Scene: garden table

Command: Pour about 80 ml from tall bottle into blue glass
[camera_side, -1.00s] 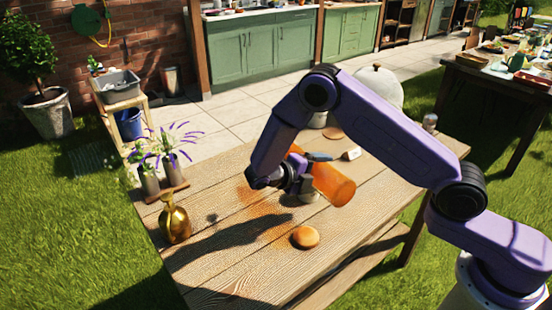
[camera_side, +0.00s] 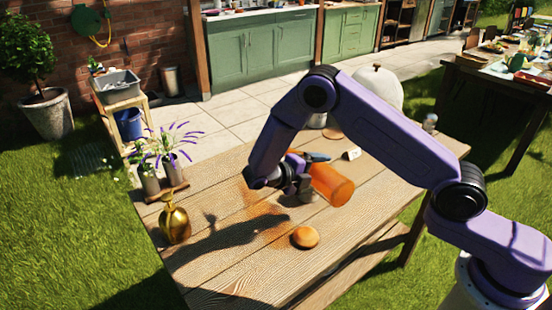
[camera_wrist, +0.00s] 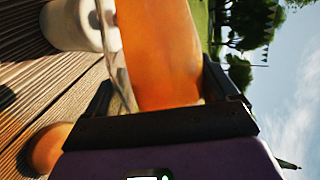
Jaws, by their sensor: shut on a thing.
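My gripper (camera_side: 306,174) is shut on an orange bottle (camera_side: 332,186), held tilted above the middle of the wooden table. The bottle's wide end points to the lower right in the side view; my gripper hides much of the rest. In the wrist view the orange bottle (camera_wrist: 160,55) stands between the dark fingers (camera_wrist: 165,105). A clear, curved glass-like edge (camera_wrist: 118,70) shows beside it; I cannot tell what it belongs to. I cannot make out a blue glass or whether any liquid is flowing.
A round bun (camera_side: 305,237) lies on the table (camera_side: 225,275) in front of the bottle. A gold vessel (camera_side: 174,222) and flower vases (camera_side: 172,170) stand at the left edge. A white domed thing (camera_side: 378,92) is behind. A pale rounded object (camera_wrist: 70,25) shows in the wrist view.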

